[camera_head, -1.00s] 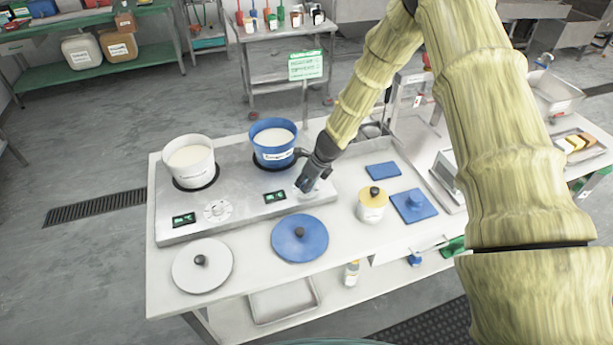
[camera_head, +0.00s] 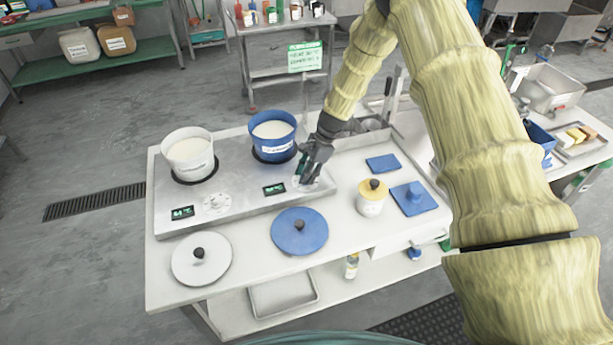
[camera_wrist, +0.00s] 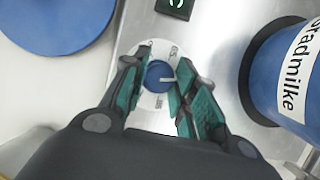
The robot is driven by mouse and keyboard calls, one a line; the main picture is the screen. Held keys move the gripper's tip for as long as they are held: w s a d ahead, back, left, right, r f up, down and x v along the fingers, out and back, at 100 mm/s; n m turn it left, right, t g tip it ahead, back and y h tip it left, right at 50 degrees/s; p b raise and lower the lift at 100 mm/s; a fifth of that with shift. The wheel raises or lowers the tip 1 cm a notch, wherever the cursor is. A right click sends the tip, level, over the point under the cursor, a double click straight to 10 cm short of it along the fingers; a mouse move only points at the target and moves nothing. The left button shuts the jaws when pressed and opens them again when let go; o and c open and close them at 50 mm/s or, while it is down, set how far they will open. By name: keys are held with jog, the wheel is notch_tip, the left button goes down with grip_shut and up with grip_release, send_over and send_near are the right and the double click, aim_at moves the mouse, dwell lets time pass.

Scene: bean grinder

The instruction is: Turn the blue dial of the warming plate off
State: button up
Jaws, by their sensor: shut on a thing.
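The warming plate (camera_head: 240,198) is a long metal unit on the table with two displays and two dials. The blue dial (camera_wrist: 158,76) has a pale pointer line, which points right in the wrist view, and a white scale ring around it. My gripper (camera_wrist: 156,84) has its teal-padded fingers on either side of the blue dial, shut on it. In the head view my gripper (camera_head: 306,178) is at the plate's right end and hides most of that dial. The blue pot (camera_head: 273,143) of white liquid stands behind it on the plate.
A white pot (camera_head: 188,160) stands on the plate's left half. A blue lid (camera_head: 299,232), a white lid (camera_head: 202,260) and a yellow-topped jar (camera_head: 372,197) lie in front and to the right. The blue pot (camera_wrist: 285,75) is close beside my gripper in the wrist view.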

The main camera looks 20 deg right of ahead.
jog(key=n+g+b, duration=0.1)
jog(key=n, duration=0.1)
jog(key=n+g+b, duration=0.1)
jog(key=n, duration=0.2)
jog(key=shift+w+f+n+h+b, duration=0.1)
jog(key=shift+f+n+h+b, duration=0.05)
jog(key=shift+n+h+b, duration=0.2)
jog(key=n+b, duration=0.1)
jog(key=n, duration=0.1)
jog(key=n+g+h+b, duration=0.1)
jog(key=n, duration=0.2)
jog(key=shift+g, duration=0.3)
jog(key=n+h, duration=0.1)
jog(key=n, duration=0.1)
jog(key=n+h+b, duration=0.1)
jog(key=n, duration=0.2)
jog(key=shift+w+a+n+g+h, duration=0.1)
jog(key=shift+a+n+g+h, duration=0.05)
jog(key=shift+n+g+h, duration=0.15)
jog(key=shift+n+h+b, duration=0.45)
jog(key=shift+n+h, duration=0.3)
jog(key=shift+n, duration=1.5)
jog(key=shift+r, duration=0.2)
jog(key=o, duration=1)
jog(key=shift+o, duration=0.2)
